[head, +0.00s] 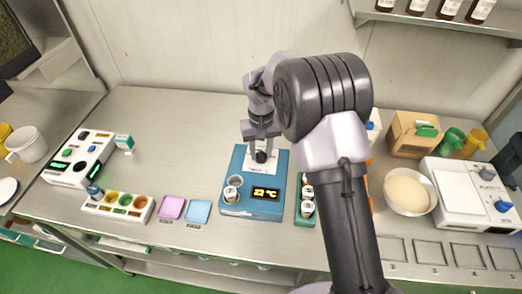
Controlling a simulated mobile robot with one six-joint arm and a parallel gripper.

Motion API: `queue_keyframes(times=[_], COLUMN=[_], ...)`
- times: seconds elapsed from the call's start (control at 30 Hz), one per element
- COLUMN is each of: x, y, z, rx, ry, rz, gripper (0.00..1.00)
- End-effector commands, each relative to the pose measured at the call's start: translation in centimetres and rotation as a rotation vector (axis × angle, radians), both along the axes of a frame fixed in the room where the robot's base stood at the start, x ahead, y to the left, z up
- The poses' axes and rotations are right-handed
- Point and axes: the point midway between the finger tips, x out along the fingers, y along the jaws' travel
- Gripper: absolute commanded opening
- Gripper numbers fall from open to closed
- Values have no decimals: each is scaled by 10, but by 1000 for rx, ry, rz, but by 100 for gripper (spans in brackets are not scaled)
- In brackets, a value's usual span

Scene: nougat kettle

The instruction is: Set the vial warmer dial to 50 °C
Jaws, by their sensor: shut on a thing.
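The vial warmer is a blue box (238,177) in the middle of the bench. Its small lit display (266,194) shows yellow digits, too small to read surely; they end in something like "2 °C". The dark dial (261,157) is on the warmer's upper part. My gripper (261,149) points down over the warmer and is shut on the dial, its fingers covering part of it. A vial (231,193) with a white label stands at the warmer's front left, by a round well.
A green rack with vials (307,208) stands close to the warmer's right. Pink (171,207) and blue (198,211) squares lie to its left. A bowl (408,191) and a white device (470,190) are at the right. The bench behind the warmer's left is clear.

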Motion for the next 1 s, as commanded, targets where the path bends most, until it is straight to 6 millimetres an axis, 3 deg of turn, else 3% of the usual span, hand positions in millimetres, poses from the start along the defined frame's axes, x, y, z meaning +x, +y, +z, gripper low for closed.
queue_keyframes(times=[0.6,1.0], x=[0,0], y=[0,0], z=[0,0], rx=[0,1], ry=[-1,-1], rz=[-542,-730], gripper=[0,0])
